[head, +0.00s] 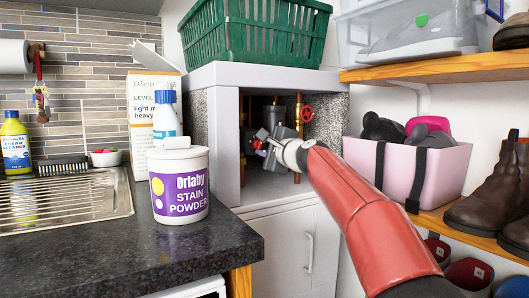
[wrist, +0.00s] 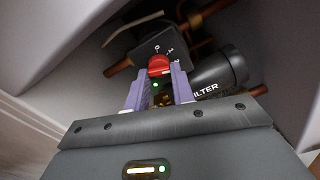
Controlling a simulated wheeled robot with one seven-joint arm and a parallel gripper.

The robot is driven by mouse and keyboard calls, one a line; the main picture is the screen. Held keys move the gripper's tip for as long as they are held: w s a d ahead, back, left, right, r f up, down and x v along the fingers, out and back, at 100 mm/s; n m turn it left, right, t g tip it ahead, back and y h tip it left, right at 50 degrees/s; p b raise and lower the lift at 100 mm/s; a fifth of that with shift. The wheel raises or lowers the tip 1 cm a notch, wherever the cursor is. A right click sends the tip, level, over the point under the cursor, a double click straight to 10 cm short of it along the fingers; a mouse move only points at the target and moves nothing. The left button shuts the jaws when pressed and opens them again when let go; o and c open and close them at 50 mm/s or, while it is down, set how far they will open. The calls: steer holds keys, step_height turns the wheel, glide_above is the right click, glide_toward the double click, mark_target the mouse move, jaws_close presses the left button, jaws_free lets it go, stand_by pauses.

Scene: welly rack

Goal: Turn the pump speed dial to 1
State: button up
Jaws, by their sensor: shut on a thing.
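The pump speed dial is a red knob (wrist: 158,65) on a dark pump housing (wrist: 152,49) inside the cupboard recess. White marks, with a 0 at the top and others to its right, run around the knob. I cannot tell which mark it points to. My gripper (wrist: 159,78) has its two purple fingers on either side of the knob and is shut on it. In the head view my gripper (head: 270,150) reaches into the recess, and its wrist hides part of the pump.
A black cylinder marked FILTER (wrist: 220,72) sits close right of the fingers. Copper pipes and a red valve wheel (head: 307,113) are inside the recess. The recess walls (head: 228,150) are close around. A stain powder tub (head: 179,188) stands on the dark counter at left.

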steer(key=n+b, duration=0.1)
steer(key=n, duration=0.3)
steer(key=shift+f, duration=0.1)
steer(key=shift+a+n+b, duration=0.1)
steer(key=shift+n+b, duration=0.5)
steer(key=shift+n, duration=1.2)
steer(key=o, duration=1)
steer(key=shift+s, duration=0.1)
steer(key=shift+s+d+b, duration=0.3)
steer(key=shift+d+b, duration=0.05)
steer(key=shift+b, duration=0.1)
steer(key=b+v, duration=0.3)
steer(key=v, duration=0.3)
steer(key=shift+s+d, duration=0.2)
steer(key=shift+s, duration=0.15)
